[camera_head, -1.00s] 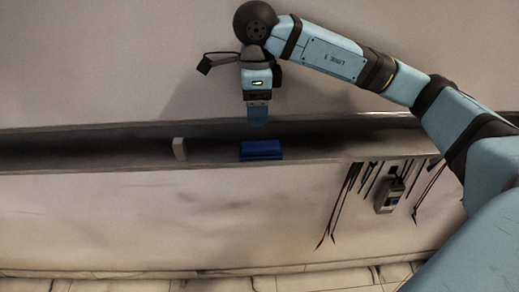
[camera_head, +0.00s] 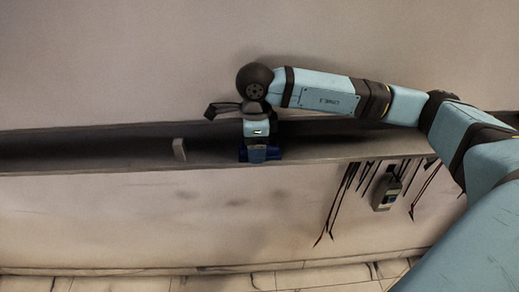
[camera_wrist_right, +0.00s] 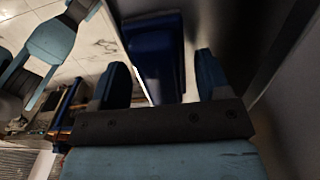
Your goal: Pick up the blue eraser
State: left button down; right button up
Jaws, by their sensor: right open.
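The blue eraser (camera_head: 276,154) lies on the dark narrow shelf (camera_head: 100,150) in the head view, mostly hidden behind my right gripper. My right gripper (camera_head: 258,156) points down right at the eraser. In the right wrist view the eraser (camera_wrist_right: 158,55) shows beyond and between the two spread fingers of my right gripper (camera_wrist_right: 160,80). The gripper is open. I cannot tell whether its fingers touch the eraser. My left gripper is not in view.
A small pale block (camera_head: 180,149) stands on the shelf left of the eraser. Several dark and red leads (camera_head: 345,195) and a grey meter (camera_head: 387,192) hang below the shelf at the right. The shelf's left part is clear.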

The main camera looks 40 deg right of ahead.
jog(key=shift+r, duration=0.1)
jog(key=c, duration=1.1)
jog(key=shift+r, duration=0.65)
notch_tip(320, 180, up, 2)
jog(key=shift+b, duration=0.5)
jog(key=s+a+b, duration=0.3)
jog(key=s+a, duration=0.6)
jog(key=s, duration=0.6)
jog(key=shift+s+a, duration=0.2)
